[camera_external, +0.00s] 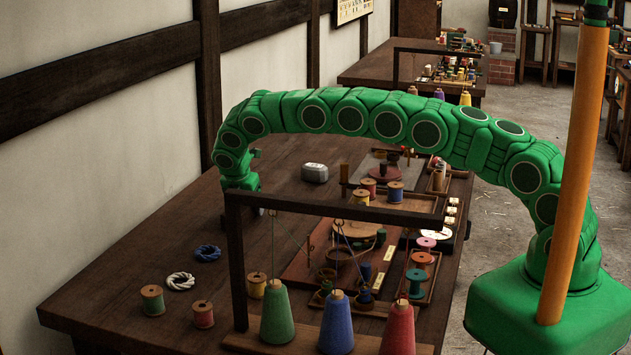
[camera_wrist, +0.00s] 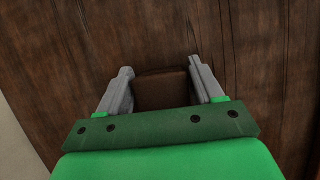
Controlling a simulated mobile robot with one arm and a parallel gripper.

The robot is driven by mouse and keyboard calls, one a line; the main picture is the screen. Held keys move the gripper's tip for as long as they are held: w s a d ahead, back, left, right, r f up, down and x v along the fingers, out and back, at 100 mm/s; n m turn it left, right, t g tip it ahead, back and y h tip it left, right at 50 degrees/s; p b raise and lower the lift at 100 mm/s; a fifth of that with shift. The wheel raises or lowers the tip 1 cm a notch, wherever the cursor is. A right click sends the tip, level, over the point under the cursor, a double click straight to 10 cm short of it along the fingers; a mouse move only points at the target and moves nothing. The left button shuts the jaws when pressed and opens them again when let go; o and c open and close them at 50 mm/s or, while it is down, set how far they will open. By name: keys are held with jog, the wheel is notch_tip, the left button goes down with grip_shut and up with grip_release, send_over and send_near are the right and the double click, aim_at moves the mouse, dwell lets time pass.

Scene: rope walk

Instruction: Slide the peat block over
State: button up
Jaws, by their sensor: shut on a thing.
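A dark brown block (camera_wrist: 162,92), which looks like the peat block, sits between the two grey fingers of my gripper (camera_wrist: 160,66) in the wrist view. The gripper is shut on it. The block is over or on the dark wooden table (camera_wrist: 240,50); I cannot tell whether it touches the wood. In the external view my green arm arches over the table (camera_external: 110,285) to its far left side, near the wall. There the arm's end and the wooden frame hide the fingers and the block.
A wooden frame (camera_external: 330,208) with green, blue and red cones (camera_external: 277,315) stands at the front. Blue and white rope coils (camera_external: 181,281) and several spools lie at left. Trays of spools fill the right. Bare wood lies left of the frame.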

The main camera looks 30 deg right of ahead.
jog(key=shift+s+a, duration=1.5)
jog(key=o, duration=1.2)
jog(key=shift+r, duration=0.1)
jog(key=v, duration=0.7)
jog(key=shift+s+a+r, duration=0.1)
jog(key=shift+r, duration=0.2)
